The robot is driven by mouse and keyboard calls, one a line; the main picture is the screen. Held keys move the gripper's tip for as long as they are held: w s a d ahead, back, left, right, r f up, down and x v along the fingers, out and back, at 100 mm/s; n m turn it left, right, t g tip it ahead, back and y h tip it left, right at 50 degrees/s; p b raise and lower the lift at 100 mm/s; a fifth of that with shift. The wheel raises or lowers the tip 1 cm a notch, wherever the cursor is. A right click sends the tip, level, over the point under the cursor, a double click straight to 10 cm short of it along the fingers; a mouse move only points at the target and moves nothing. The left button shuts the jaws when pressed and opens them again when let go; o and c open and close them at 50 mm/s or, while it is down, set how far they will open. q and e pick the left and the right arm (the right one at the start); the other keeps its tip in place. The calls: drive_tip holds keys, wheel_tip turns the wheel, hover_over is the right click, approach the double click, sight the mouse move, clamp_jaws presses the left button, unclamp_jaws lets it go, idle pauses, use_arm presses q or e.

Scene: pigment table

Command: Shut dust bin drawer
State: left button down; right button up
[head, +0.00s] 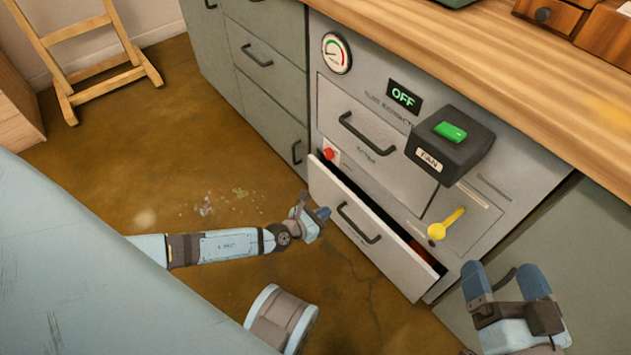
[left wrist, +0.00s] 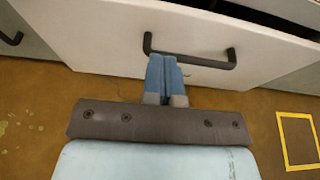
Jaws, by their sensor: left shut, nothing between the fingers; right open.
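The dust bin drawer (head: 365,226) is the lowest light grey drawer of the dust extractor cabinet, and it stands partly pulled out. Its dark handle (head: 358,224) is on the front. Dark space and something orange-red show inside at the right end. My left gripper (head: 326,214) is shut and empty, close to the drawer front, left of the handle in the head view. In the left wrist view its closed fingers (left wrist: 162,75) point at the drawer front (left wrist: 110,45) just below the handle bar (left wrist: 190,58); I cannot tell whether they touch. My right gripper (head: 503,285) is open and empty at the lower right.
Above the drawer are a filter drawer (head: 362,130), a red button (head: 329,154), a fan box (head: 450,145) with a green switch, an OFF display (head: 404,97) and a yellow lever (head: 446,224). A wooden worktop (head: 480,65) overhangs. Floor at left is open, with scattered specks.

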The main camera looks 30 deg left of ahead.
sight(350, 198)
use_arm(q)
drive_tip(key=x, duration=0.2)
drive_tip(key=b+x, duration=0.1)
drive_tip(key=x, duration=0.3)
drive_tip(key=shift+w+r, duration=0.25)
drive_tip(key=shift+w, duration=0.05)
drive_tip(key=shift+w+d, duration=0.3)
drive_tip(key=shift+w, duration=0.35)
use_arm(e)
drive_tip(key=shift+w+d+f+n, duration=0.15)
drive_tip(key=shift+w+f+n, duration=0.2)
drive_tip(key=shift+f, duration=0.25)
